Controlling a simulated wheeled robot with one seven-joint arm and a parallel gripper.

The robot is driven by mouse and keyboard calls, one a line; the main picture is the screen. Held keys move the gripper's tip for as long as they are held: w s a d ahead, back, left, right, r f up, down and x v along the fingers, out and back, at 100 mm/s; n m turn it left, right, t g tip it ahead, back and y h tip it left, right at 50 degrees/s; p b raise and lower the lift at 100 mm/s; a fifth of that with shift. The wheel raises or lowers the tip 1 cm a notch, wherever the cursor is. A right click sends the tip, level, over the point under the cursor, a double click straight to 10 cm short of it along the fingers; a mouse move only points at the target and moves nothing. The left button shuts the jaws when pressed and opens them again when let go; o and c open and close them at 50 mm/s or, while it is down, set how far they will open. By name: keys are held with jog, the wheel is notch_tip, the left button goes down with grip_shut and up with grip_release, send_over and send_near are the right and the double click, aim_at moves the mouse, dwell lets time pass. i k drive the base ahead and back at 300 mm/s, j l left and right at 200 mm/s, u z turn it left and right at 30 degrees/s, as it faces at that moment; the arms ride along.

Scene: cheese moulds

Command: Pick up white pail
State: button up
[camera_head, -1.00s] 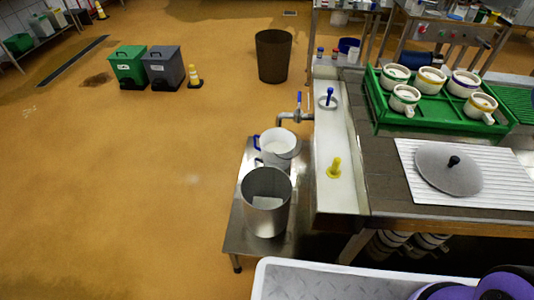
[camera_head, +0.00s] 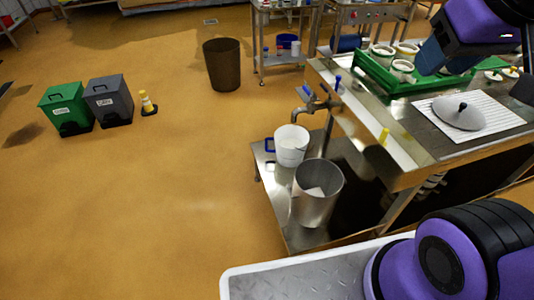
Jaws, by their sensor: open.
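The white pail (camera_head: 290,149) stands upright on a low steel stand (camera_head: 303,237), with a blue handle at its left side. It is below the tap at the left end of the work table. A larger steel bucket (camera_head: 316,203) stands in front of it and hides a little of its lower part.
The steel tap (camera_head: 314,104) juts out close above the pail. The work table (camera_head: 425,125) bears a green tray (camera_head: 380,78) of moulds and a grey lid (camera_head: 459,113). A brown bin (camera_head: 222,65) and green and grey bins stand on the floor. The floor left of the stand is clear.

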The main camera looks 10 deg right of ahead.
aim_at(291, 141)
jog(key=i+j+z, duration=0.1)
jog(key=j, duration=1.05)
jog(key=j+z, duration=0.15)
jog(key=j, duration=1)
jog(key=i+j+z, duration=0.1)
jog(key=i+j, duration=0.4)
jog(key=i+j+z, duration=0.1)
jog(key=i+j, duration=0.35)
jog(key=j, duration=0.2)
jog(key=i+l+z, duration=0.1)
jog(key=i, duration=1.05)
